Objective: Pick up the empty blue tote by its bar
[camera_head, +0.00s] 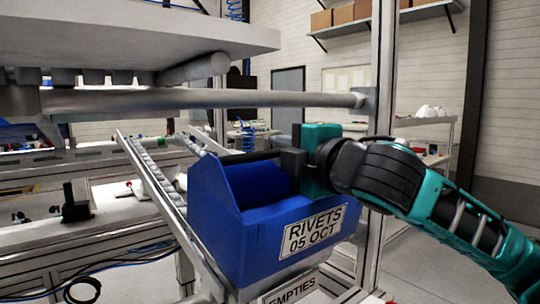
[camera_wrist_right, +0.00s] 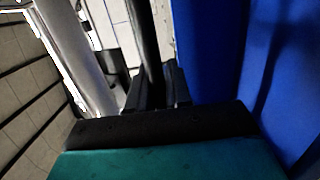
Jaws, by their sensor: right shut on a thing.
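The blue tote (camera_head: 225,215) stands in the middle of the head view, tilted, with a white label (camera_head: 313,231) reading "RIVETS 05 OCT". The part of its inside that shows is bare blue. Its dark bar (camera_head: 250,157) runs across the top. My right gripper (camera_head: 291,161) comes in from the right and is shut on the bar near its right end. In the right wrist view the black fingers (camera_wrist_right: 158,88) close around the dark bar (camera_wrist_right: 146,40), with the blue tote wall (camera_wrist_right: 215,50) beside them. I cannot tell whether the tote touches the rails under it. My left gripper is out of view.
A sloping roller rail (camera_head: 150,172) runs down at the tote's left. An "EMPTIES" sign (camera_head: 290,290) is below the tote. A grey horizontal tube (camera_head: 220,98) crosses above it, and an upright post (camera_head: 380,110) stands close behind my right arm. A workbench (camera_head: 100,215) is at left.

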